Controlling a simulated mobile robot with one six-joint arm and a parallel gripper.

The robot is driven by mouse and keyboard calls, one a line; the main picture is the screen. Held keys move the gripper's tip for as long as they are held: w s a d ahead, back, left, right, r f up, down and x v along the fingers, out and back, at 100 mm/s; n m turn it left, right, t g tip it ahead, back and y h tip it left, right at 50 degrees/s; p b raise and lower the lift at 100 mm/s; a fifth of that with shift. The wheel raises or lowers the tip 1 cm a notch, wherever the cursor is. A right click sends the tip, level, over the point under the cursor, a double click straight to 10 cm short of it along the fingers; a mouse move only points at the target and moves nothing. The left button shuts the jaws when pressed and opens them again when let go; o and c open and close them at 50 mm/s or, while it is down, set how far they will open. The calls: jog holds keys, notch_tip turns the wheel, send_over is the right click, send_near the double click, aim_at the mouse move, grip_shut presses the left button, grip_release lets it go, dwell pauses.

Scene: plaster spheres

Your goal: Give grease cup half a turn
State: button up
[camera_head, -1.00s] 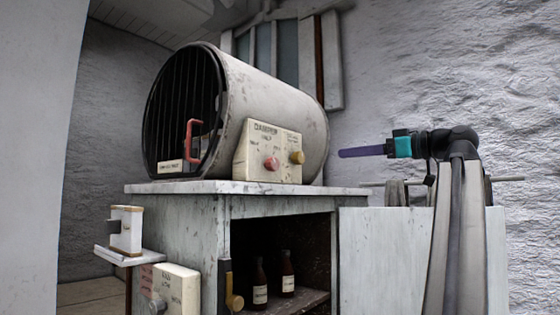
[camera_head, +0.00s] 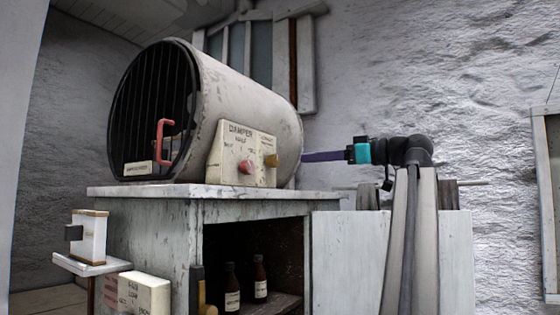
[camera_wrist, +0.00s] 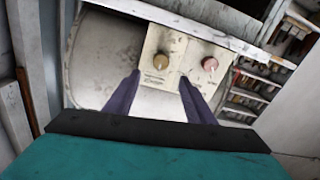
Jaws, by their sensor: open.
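A small brass knob (camera_head: 271,160), which looks like the grease cup, sits on the right part of a cream panel (camera_head: 227,165) on the side of the drum (camera_head: 250,100). A red knob (camera_head: 245,167) is to its left. My gripper (camera_head: 304,156) points left at the panel from the right, with its purple fingers apart from the knob. In the wrist view my gripper (camera_wrist: 159,74) is open and empty. The brass knob (camera_wrist: 161,61) shows between and beyond its fingertips there, with the red knob (camera_wrist: 209,64) to the right. The small label by the brass knob is too blurred to read.
The drum stands on a cabinet (camera_head: 120,190) with bottles (camera_head: 260,278) in its open front. A red handle (camera_head: 164,140) is on the drum's barred end. A small shelf (camera_head: 92,265) and a lower box (camera_head: 144,294) are at left. A rough wall is behind.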

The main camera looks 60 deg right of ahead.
aim_at(277, 160)
jog(key=w+p, duration=0.1)
jog(key=w, duration=0.3)
jog(key=w+p, duration=0.2)
jog(key=w, duration=0.2)
jog(key=w+p, duration=0.1)
jog(key=w, duration=0.3)
jog(key=shift+w+a, duration=0.25)
jog(key=shift+w, duration=0.05)
